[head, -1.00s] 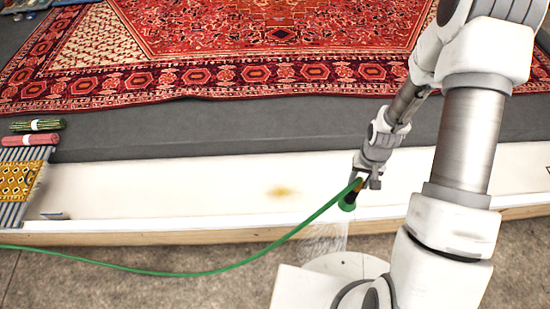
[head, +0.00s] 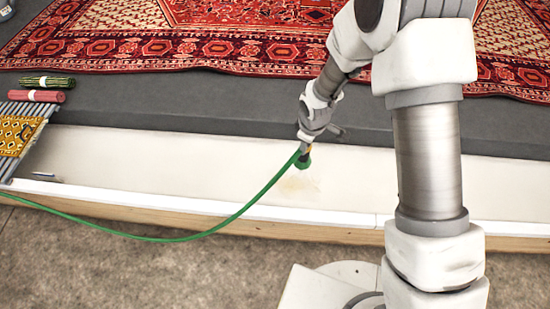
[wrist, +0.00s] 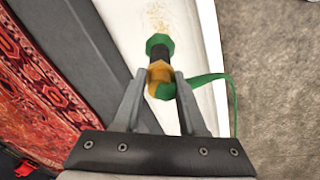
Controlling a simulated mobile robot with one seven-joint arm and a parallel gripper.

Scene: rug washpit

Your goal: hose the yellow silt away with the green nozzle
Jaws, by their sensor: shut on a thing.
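The green nozzle (head: 304,163) hangs over the pale trough strip, its green hose trailing away to the left. In the wrist view the nozzle (wrist: 158,43) has a green head, a dark neck and an orange-yellow part between my fingers. My gripper (head: 306,148) is shut on it; the wrist view shows both fingers of my gripper (wrist: 160,80) against its sides. The yellow silt (head: 299,186) is a faint, pale patch on the strip just below the nozzle. In the wrist view the silt (wrist: 157,16) shows as thin yellowish specks ahead of the nozzle head. No spray is clearly visible.
A red patterned rug (head: 190,45) lies on the grey platform (head: 215,98) behind the trough. A slatted rack (head: 38,117) with a yellow cloth (head: 14,132) stands at left, near two rolled rugs (head: 35,96). A white ledge (head: 240,209) edges the trough; bare floor (head: 160,265) lies in front.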

